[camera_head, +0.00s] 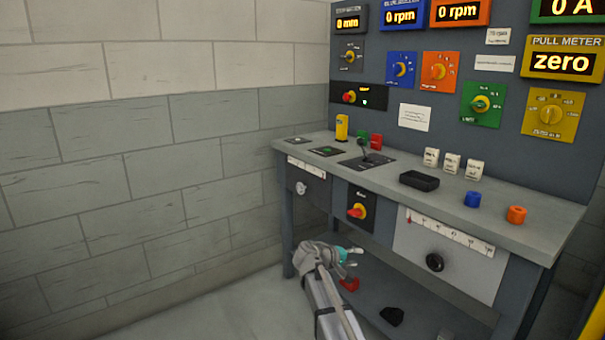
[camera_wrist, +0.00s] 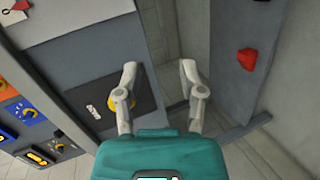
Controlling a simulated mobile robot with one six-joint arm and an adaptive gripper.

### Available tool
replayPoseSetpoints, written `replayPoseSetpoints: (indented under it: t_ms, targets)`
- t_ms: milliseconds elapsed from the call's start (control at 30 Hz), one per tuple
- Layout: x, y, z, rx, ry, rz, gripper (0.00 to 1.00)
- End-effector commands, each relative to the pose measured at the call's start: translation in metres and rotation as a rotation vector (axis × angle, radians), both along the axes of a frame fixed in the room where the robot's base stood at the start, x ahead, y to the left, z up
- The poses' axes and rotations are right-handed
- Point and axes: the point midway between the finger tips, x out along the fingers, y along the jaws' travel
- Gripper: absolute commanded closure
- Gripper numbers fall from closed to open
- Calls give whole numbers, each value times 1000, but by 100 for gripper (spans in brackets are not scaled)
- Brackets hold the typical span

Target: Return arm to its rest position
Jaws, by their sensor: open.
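My gripper (camera_head: 350,256) hangs at the end of my arm, in front of the workbench's open lower part and below the front panel with the red and yellow switch. In the wrist view my gripper (camera_wrist: 158,88) has its two grey fingers spread apart above its teal body. Nothing is between the fingers. A yellow knob (camera_wrist: 121,104) on a dark plate shows beside the left finger. I cannot tell whether that finger touches it.
The workbench (camera_head: 545,219) carries a black tray (camera_head: 419,181), a blue cylinder (camera_head: 473,199) and an orange one (camera_head: 516,215). Dark and red objects lie on its lower shelf (camera_head: 415,305). A panel of dials and displays stands behind. A block wall (camera_head: 100,190) is left, with clear floor before it.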

Motion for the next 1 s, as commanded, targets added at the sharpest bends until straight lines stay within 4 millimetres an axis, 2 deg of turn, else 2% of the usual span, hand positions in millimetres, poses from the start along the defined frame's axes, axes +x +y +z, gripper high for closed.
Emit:
replayPoseSetpoints:
  t_ms: [33,300,600,800,1000]
  targets:
    - [-22,-12,-9,59,18,-28,49]
    - [-106,-37,-60,388,120,-151,49]
    - [-198,-33,-98,754,233,-264,49]
    - [-239,-21,-108,935,288,-306,49]
    - [-267,-11,-111,1057,326,-330,49]
